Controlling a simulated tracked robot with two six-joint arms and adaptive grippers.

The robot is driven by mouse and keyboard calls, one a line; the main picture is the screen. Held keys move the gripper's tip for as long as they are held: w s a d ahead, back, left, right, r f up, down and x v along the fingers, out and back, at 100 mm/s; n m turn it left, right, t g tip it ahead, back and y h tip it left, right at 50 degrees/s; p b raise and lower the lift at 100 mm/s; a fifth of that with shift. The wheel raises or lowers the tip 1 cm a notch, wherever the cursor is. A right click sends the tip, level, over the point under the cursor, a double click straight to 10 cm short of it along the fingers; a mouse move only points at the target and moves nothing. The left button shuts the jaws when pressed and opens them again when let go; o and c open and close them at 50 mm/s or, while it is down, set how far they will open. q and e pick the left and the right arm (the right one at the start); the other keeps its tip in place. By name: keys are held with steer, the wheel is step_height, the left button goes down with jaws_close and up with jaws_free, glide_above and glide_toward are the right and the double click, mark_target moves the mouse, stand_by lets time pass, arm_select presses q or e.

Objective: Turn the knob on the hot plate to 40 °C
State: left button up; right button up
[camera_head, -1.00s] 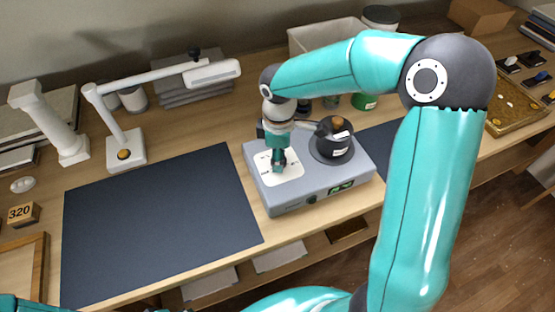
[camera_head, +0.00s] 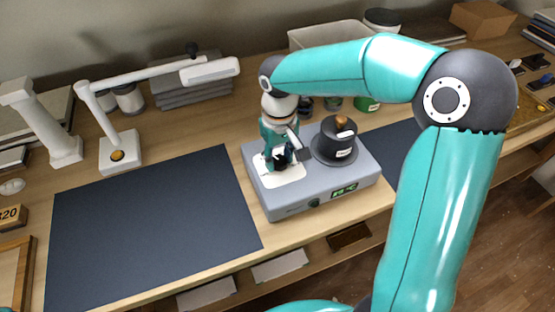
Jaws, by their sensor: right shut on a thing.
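The grey hot plate (camera_head: 292,207) stands on the wooden table, with a lit green display (camera_head: 344,190) on its front. A white dial panel (camera_head: 292,175) lies on the left part of its top. My right gripper (camera_head: 279,165) points down onto this panel and is shut on the knob, which it mostly hides. The knob's pointer and the dial marks cannot be read, nor can the display's digits. My left gripper is not in view.
A black pot (camera_head: 334,148) with an orange-brown top knob sits on the right of the hot plate, close to my right gripper. A dark mat (camera_head: 150,225) lies clear at left. A white lamp (camera_head: 120,150) stands behind it. A white bin (camera_head: 325,36) is at the back.

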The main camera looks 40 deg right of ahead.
mark_target(279, 160)
steer(key=m+b, duration=0.1)
steer(key=m, duration=0.5)
steer(key=shift+w+m+b, duration=0.1)
steer(key=shift+m+b, duration=0.2)
steer(key=shift+b, duration=0.1)
steer(key=m+b, duration=0.1)
steer(key=m, duration=0.3)
steer(key=shift+r+m, duration=0.15)
steer(key=shift+m, duration=0.25)
steer(key=o, duration=1.1)
steer(key=shift+o, duration=0.2)
step_height(279, 160, up, 12)
